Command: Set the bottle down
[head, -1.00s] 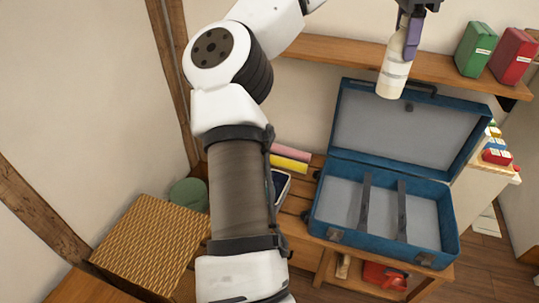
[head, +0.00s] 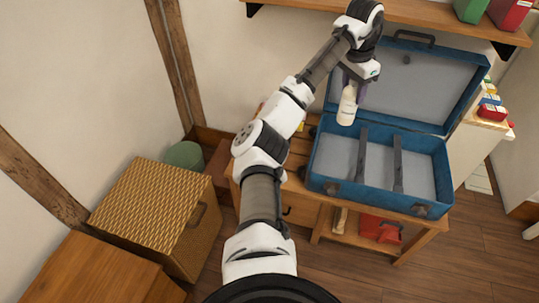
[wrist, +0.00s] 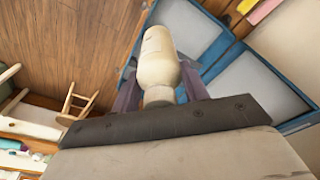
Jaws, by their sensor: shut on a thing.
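My gripper (head: 359,84) is shut on a cream-coloured bottle (head: 347,105), which hangs below the fingers near the left part of the open blue suitcase (head: 448,165). The bottle looks nearly upright. In the wrist view the bottle (wrist: 158,60) sits between my purple gripper fingers (wrist: 160,84), with its neck toward the gripper. The suitcase (wrist: 218,62) shows behind it there. I cannot tell exactly how far the bottle is above the suitcase floor.
The suitcase stands on a wooden bench (head: 432,226), lid raised against the wall, two dark straps across its tray. A wooden shelf (head: 440,17) holds green and red boxes above. A wicker chest (head: 150,205) stands at left. A red case (head: 380,229) sits below the bench.

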